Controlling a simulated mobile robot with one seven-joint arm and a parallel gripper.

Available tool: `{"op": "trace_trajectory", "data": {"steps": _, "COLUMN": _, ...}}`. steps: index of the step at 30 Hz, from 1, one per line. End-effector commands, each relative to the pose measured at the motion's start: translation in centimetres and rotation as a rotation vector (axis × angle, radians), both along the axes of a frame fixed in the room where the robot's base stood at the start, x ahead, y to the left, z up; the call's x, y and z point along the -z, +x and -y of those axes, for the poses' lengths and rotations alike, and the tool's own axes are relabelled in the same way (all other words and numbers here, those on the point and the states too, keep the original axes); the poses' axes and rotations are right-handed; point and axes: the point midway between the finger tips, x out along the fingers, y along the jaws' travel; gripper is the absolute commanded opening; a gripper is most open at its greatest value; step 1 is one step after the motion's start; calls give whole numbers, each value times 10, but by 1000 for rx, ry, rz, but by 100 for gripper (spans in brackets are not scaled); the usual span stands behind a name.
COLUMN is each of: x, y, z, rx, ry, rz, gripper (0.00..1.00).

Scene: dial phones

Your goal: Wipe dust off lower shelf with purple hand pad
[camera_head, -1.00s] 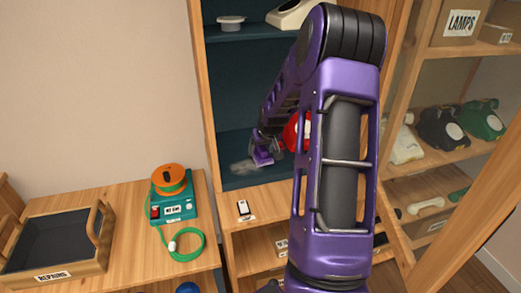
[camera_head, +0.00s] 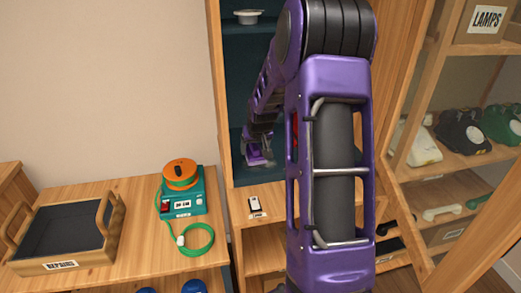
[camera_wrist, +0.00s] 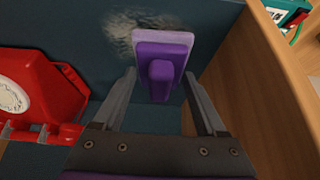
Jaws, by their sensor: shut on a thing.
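The purple hand pad (camera_wrist: 165,50) has a pale lilac base and a raised purple grip. My gripper (camera_wrist: 160,78) is shut on it, with one finger on each side of the grip. In the head view the pad (camera_head: 255,155) is at the left part of the dark teal lower shelf (camera_head: 236,172). A grey dust patch (camera_wrist: 122,32) lies on the shelf beside the pad's far left end in the wrist view. I cannot make the dust out clearly in the head view. My arm hides much of the shelf there.
A red dial phone (camera_wrist: 45,95) stands on the same shelf. The wooden side wall (camera_wrist: 250,85) of the cabinet is close to the pad. A white dish (camera_head: 248,16) sits on the upper shelf. A table holds a teal device (camera_head: 183,195) and a tray (camera_head: 65,235).

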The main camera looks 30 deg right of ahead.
Motion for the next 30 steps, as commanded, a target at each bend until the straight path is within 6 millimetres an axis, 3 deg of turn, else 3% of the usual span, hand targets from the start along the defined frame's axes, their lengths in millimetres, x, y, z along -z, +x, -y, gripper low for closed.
{"op": "trace_trajectory", "data": {"steps": 18, "x": -2, "y": 11, "z": -37, "rx": -1, "ry": 0, "rz": 2, "gripper": 14}}
{"op": "trace_trajectory", "data": {"steps": 26, "x": -6, "y": 15, "z": -36, "rx": -1, "ry": 1, "rz": 3, "gripper": 13}}
{"op": "trace_trajectory", "data": {"steps": 30, "x": -7, "y": 12, "z": -24, "rx": 3, "ry": 1, "rz": 2, "gripper": 14}}
